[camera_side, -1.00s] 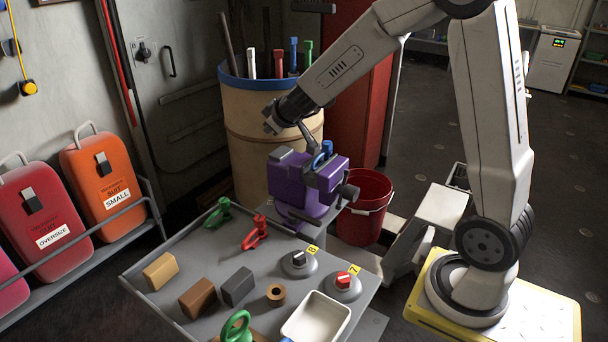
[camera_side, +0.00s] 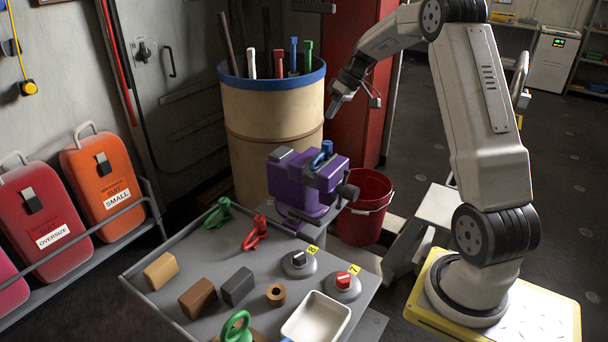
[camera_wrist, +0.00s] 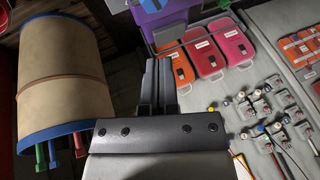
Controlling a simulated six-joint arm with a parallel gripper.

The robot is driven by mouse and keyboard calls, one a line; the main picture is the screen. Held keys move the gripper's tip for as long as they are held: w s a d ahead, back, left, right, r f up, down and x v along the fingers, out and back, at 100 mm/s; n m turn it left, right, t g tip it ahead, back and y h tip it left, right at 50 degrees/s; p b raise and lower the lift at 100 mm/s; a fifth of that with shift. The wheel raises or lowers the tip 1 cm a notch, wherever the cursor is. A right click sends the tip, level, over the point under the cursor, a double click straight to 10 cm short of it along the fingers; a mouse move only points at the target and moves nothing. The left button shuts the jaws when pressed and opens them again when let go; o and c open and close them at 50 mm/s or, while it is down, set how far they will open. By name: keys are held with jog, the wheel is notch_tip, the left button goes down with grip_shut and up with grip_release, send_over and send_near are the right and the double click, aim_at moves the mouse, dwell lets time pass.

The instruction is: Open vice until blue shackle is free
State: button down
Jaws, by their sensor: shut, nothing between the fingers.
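The purple vice (camera_side: 290,182) stands at the far right corner of the grey bench. The blue shackle (camera_side: 322,155) sits upright at the top of the vice, at its jaws; whether the jaws grip it I cannot tell at this size.
The tan barrel (camera_side: 270,110) with upright tools stands behind the vice; a red bucket (camera_side: 367,215) stands to its right. The bench (camera_side: 215,262) carries green and red shackles, several blocks, a white tray (camera_side: 316,318) and two numbered round bases.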

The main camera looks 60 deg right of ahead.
jog(key=s+d+m+g+y, duration=0.1)
jog(key=s+d+m+g, duration=0.15)
jog(key=s+d, duration=0.55)
jog(key=shift+g, duration=0.35)
jog(key=f, duration=0.1)
jog(key=s+f, duration=0.1)
jog(key=f, duration=0.1)
jog(key=a+f, duration=0.1)
jog(key=shift+s+a+f, duration=0.1)
jog(key=shift+s+f, duration=0.25)
send_near(347, 192)
jog(key=shift+w+d+f, duration=0.4)
jog(key=shift+d+f, duration=0.05)
jog(key=shift+f, duration=0.25)
jog(key=shift+w+d+f, duration=0.4)
jog(key=shift+d+f, duration=0.05)
jog(key=shift+f, duration=0.2)
jog(key=shift+w+d+f, duration=0.4)
jog(key=shift+d+f, duration=0.05)
jog(key=shift+f, duration=0.25)
jog(key=shift+a+r+h, duration=0.2)
jog(key=shift+a+h, duration=0.05)
jog(key=shift+h, duration=0.45)
jog(key=shift+a+r+h, duration=0.15)
jog(key=shift+a+h, duration=0.1)
jog(key=shift+h, duration=0.45)
jog(key=shift+a+r, duration=0.15)
jog(key=shift+a, duration=0.25)
